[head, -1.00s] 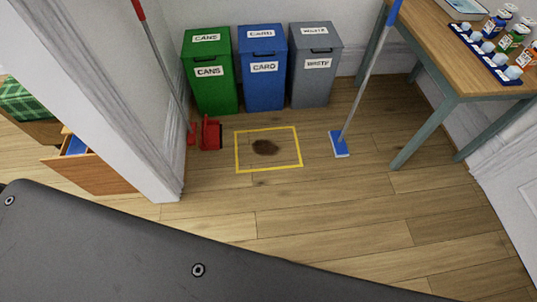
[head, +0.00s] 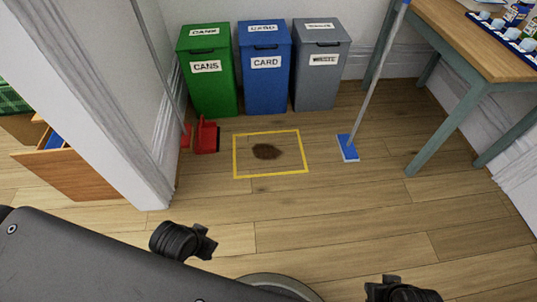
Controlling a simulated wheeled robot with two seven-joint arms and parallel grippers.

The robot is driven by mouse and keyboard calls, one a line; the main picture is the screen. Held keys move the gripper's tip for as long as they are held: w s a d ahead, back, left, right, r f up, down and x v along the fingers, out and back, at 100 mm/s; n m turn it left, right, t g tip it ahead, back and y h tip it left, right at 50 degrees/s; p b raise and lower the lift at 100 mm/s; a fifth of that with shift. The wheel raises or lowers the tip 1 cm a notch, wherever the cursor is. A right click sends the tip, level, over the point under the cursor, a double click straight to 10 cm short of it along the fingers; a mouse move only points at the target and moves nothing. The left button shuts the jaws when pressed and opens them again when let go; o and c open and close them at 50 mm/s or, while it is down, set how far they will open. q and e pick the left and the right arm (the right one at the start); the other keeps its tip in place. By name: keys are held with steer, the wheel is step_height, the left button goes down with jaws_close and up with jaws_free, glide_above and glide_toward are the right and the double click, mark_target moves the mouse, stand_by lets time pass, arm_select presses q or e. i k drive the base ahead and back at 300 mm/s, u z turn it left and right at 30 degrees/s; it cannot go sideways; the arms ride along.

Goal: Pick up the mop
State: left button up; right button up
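The mop has a flat blue head (head: 348,148) on the wood floor and a grey handle (head: 376,83) that slants up and right to a blue grip cut off by the top edge. It stands tilted beside the table; whether it touches the table is unclear. My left gripper (head: 206,243) is dark and low in the head view, left of the mop and apart from it. My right gripper (head: 402,290) is at the bottom edge, partly cut off, below the mop and apart from it. Neither gripper's finger opening shows clearly.
A yellow floor square (head: 270,175) surrounds a brown stain (head: 266,151). Green (head: 211,88), blue (head: 264,84) and grey (head: 320,84) bins stand behind. A red dustpan (head: 206,137) is by the wall end (head: 150,170). A wooden table (head: 460,34) is right. The front floor is clear.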

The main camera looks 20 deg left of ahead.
mark_target(348, 152)
steer(key=z, duration=0.35)
steer(key=i, duration=0.9)
steer(key=u, duration=0.6)
steer(key=i, duration=0.5)
steer(key=u, duration=0.5)
